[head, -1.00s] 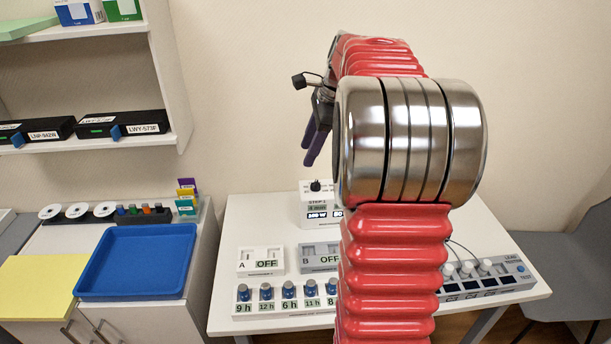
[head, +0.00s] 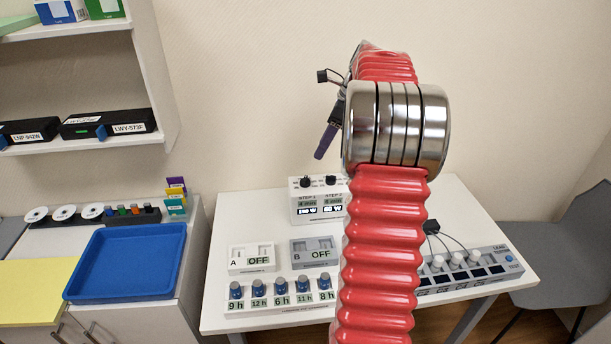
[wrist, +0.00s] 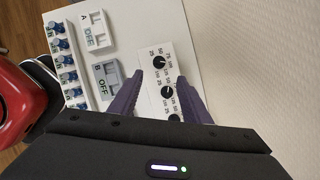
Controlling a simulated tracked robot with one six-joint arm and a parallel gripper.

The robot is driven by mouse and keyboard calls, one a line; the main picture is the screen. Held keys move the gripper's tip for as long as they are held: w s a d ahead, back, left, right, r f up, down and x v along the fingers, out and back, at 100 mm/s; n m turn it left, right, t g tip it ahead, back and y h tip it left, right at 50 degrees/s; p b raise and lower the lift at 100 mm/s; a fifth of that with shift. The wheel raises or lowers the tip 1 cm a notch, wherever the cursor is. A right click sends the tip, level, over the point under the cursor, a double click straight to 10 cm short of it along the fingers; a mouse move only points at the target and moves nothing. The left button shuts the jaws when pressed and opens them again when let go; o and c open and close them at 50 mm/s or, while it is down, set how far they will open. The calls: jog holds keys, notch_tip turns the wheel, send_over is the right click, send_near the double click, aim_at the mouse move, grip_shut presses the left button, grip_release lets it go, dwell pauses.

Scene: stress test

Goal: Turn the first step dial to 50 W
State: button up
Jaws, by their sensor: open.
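The white step box (head: 318,211) stands at the back of the white table, with black dials on top and STEP 1 and STEP 2 displays on its front. The first step dial (head: 306,182) is at the left; its display seems to read 100 W, in small print. In the wrist view the topmost dial (wrist: 160,62) appears to be the same one, with printed numbers around it. My gripper (head: 320,152) is open and empty, above the box and apart from it. In the wrist view its purple fingers (wrist: 162,72) straddle the view of the dials.
Unit A (head: 252,257) and unit B (head: 315,252) both show OFF. A row of blue-knobbed timers (head: 280,300) lies in front. A grey load tester (head: 470,268) with white knobs is at the right. A blue tray (head: 128,262) sits on the left cabinet. My arm hides the table's middle.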

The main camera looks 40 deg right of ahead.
aim_at(305, 177)
jog(key=x, duration=1.2)
jog(key=shift+w+a+f, duration=0.1)
jog(key=shift+w+f, duration=0.1)
jog(key=shift+f, duration=0.05)
